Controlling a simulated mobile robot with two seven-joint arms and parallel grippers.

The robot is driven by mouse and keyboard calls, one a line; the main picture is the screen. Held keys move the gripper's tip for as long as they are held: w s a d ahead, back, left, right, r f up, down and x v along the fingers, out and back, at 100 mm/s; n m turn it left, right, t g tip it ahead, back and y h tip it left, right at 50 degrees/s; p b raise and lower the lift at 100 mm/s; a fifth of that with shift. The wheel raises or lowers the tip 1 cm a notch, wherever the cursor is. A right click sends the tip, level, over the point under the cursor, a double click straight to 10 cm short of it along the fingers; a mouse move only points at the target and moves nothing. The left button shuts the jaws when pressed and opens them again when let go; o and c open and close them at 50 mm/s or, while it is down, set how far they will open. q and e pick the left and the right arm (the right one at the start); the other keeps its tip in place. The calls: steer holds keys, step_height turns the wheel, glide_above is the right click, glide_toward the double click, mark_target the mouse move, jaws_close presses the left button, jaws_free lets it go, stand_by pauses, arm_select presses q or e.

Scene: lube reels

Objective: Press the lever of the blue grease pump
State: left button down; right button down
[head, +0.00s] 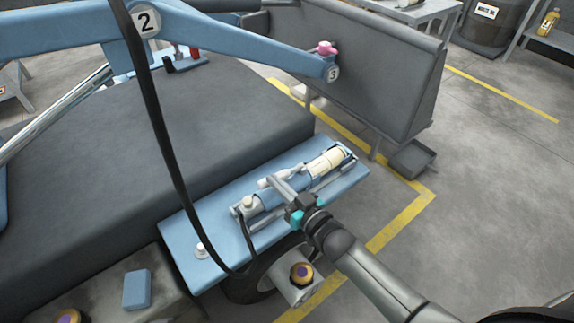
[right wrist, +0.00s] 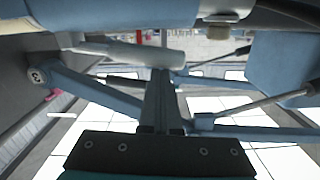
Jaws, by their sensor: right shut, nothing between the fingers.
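The blue grease pump (head: 265,200) lies on a light blue platform (head: 186,238), with a cream cylinder (head: 326,162) at its right end. A pale rod-like grip, which looks like the lever (head: 267,182), lies beside my gripper's fingers. In the right wrist view a pale grip (right wrist: 130,52) crosses just beyond the fingertips. My right gripper (head: 282,184) is shut and empty, reaching over the pump from the lower right. Its fingers also show in the right wrist view (right wrist: 160,92). Whether they touch the lever I cannot tell. My left gripper is out of view.
A black hose (head: 160,125) hangs across the left side and reaches the platform. A grey panel (head: 360,75) stands behind. A wheel and a box with a round knob (head: 302,273) sit below.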

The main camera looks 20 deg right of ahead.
steer(key=shift+s+a+f, duration=0.1)
steer(key=shift+f, duration=0.5)
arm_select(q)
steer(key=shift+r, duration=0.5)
arm_select(e)
steer(key=shift+a+f, duration=0.1)
steer(key=shift+f, duration=0.1)
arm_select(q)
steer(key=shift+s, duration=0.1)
